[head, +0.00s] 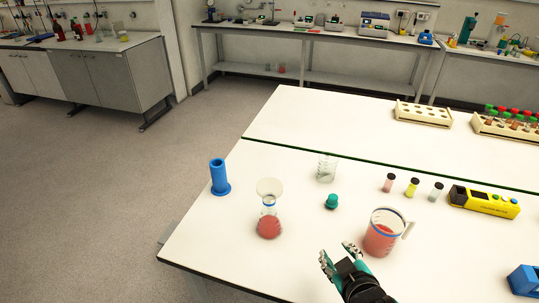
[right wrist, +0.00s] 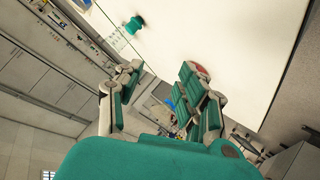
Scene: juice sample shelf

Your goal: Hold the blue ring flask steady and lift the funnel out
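The blue ring flask (head: 269,227) stands upright near the table's front left, holding red liquid, with a blue ring at its neck. The clear funnel (head: 270,187) sits in its mouth, its wide cone above the neck. My right gripper (head: 336,252) is low over the front of the table, right of the flask and apart from it. Its fingers are spread and empty; they also show apart in the right wrist view (right wrist: 162,70). A red patch (right wrist: 201,71) shows behind one finger there; I cannot tell what it is. My left gripper is not in view.
A blue cylinder (head: 219,177) stands left of the flask. An empty beaker (head: 327,168), a green stopper (head: 331,201) and a jug of red liquid (head: 381,236) stand to the right. Small vials (head: 412,187) and a yellow block (head: 485,202) are farther right. Table between flask and gripper is clear.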

